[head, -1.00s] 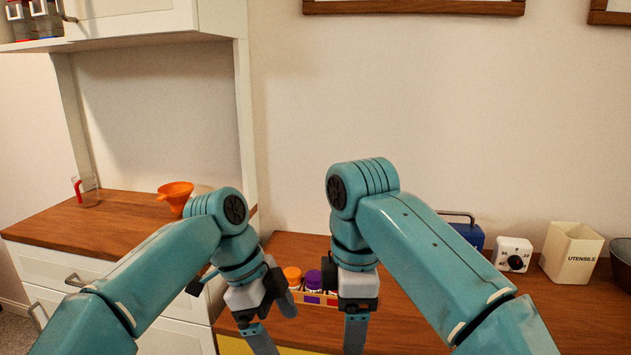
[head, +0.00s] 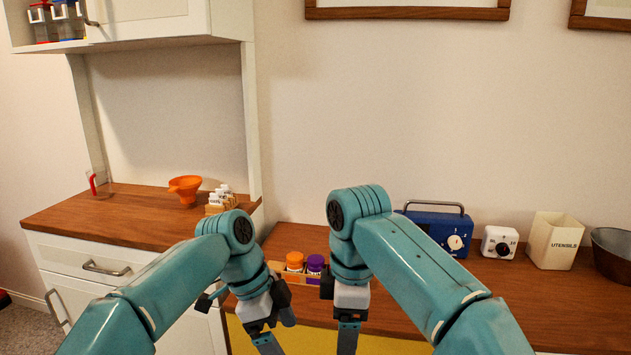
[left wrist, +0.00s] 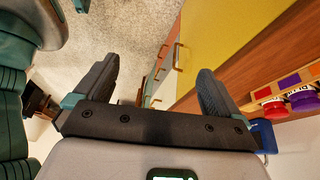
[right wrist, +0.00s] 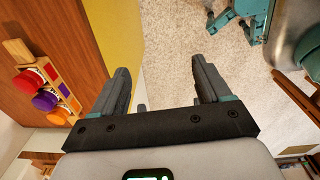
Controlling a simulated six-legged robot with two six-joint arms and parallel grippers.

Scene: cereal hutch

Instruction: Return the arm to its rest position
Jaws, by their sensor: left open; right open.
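My left gripper (head: 268,340) hangs in front of the wooden counter in the head view. In the left wrist view its two fingers (left wrist: 155,90) stand apart with nothing between them. My right gripper (head: 347,340) hangs beside it, pointing down. In the right wrist view its fingers (right wrist: 161,90) are also apart and empty, with carpet beyond them. Both arms are bent at the elbow, and neither gripper touches anything that I can see. The fingertips are cut off or partly hidden at the bottom of the head view.
A wooden rack (head: 275,266) with orange-lidded (head: 295,261) and purple-lidded (head: 315,263) jars stands behind the grippers. A blue radio (head: 437,229), white timer (head: 499,242), utensils holder (head: 553,241) and dark bowl (head: 613,252) stand right. An orange funnel (head: 186,187) stands on the left hutch.

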